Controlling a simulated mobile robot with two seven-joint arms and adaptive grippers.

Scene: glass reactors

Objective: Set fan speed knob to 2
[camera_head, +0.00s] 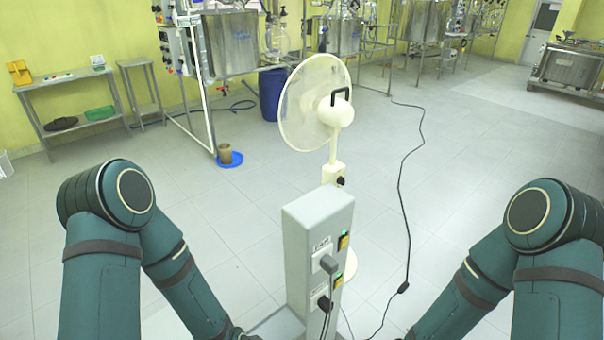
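A white pedestal fan (316,104) stands ahead of me, with its round head turned to the left and a dark handle on the motor housing. A small black fan speed knob (341,181) sits on the cream control box (333,173) on the fan's pole. The knob's setting is too small to read. My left arm comes in from the left and my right arm from the right. Both run down past the bottom edge, and neither gripper is in view. The fan's lower pole is hidden behind a grey column.
A grey column (305,222) with sockets and plugged cables stands in front of the fan. A black cable (400,205) lies on the floor to the right. Steel reactor frames, a blue barrel (271,95) and a side table (75,78) stand further back.

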